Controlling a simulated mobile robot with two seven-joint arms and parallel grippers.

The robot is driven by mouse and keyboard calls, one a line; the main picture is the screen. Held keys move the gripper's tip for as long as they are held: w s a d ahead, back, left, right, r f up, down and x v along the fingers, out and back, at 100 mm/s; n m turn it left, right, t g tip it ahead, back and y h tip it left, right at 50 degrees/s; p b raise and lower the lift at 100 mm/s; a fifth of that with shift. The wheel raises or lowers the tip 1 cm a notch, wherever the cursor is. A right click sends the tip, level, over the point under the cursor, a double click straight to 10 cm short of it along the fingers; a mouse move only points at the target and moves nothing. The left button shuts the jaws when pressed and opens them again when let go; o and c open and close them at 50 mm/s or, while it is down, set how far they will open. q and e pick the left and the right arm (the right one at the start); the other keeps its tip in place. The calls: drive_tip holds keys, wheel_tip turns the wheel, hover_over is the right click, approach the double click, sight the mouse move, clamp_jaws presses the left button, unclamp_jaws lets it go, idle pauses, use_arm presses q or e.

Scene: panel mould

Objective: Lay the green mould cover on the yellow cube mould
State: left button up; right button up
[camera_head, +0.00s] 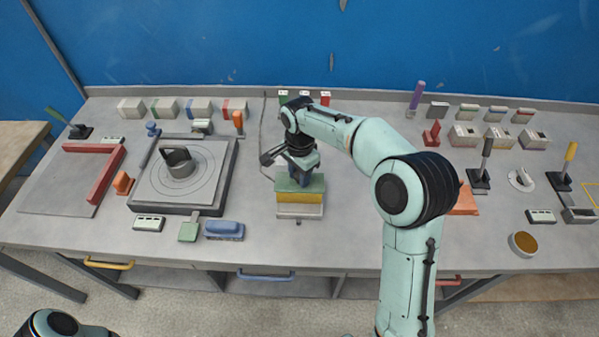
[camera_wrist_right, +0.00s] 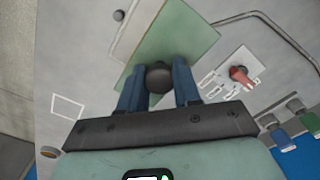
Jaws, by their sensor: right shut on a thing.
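The green mould cover (camera_head: 287,184) is a flat plate with a dark knob (camera_wrist_right: 158,77) in its middle. My right gripper (camera_head: 300,177) is shut on this knob; in the right wrist view its two blue fingers flank it. The cover (camera_wrist_right: 192,36) spreads out below the fingers. In the head view the cover is right over the yellow cube mould (camera_head: 289,198). I cannot tell whether the two touch. The mould's yellow front shows under the cover and its top is hidden. A pale grey base (camera_head: 299,211) shows below the yellow. My left gripper is out of view.
A grey turntable plate (camera_head: 212,190) with a dark knob stands to the left. A blue block (camera_head: 224,230) and a small green piece (camera_head: 188,231) lie near the front edge. An orange piece (camera_head: 465,203) lies to the right, behind my arm. Small coloured blocks line the back.

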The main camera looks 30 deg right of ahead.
drive_tip(key=o, duration=1.1)
drive_tip(key=shift+f, duration=0.1)
drive_tip(key=shift+c, duration=0.2)
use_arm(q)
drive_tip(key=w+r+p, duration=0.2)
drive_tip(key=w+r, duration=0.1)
use_arm(e)
wheel_tip(320, 180, up, 13)
